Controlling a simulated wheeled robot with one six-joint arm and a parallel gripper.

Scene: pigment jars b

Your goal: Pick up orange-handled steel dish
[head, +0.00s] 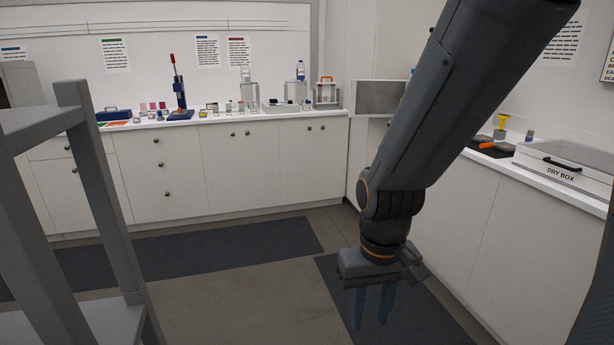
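I cannot single out the orange-handled steel dish for certain. Small orange items (485,140) lie on a dark mat on the right counter, partly hidden behind my arm, too small to tell what they are. An orange-framed item (326,79) stands at the right end of the back counter. My gripper (371,322) points down over the floor in front of the right cabinets, far from both counters. Its two blue fingers are apart with nothing visible between them.
The back counter (235,117) carries several jars, bottles and a red-topped blue press (179,88). A dry box (563,165) and a yellow-topped item (502,121) are on the right counter. A grey rack (95,180) stands at left. Dark floor mats (190,255) lie flat; the middle floor is clear.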

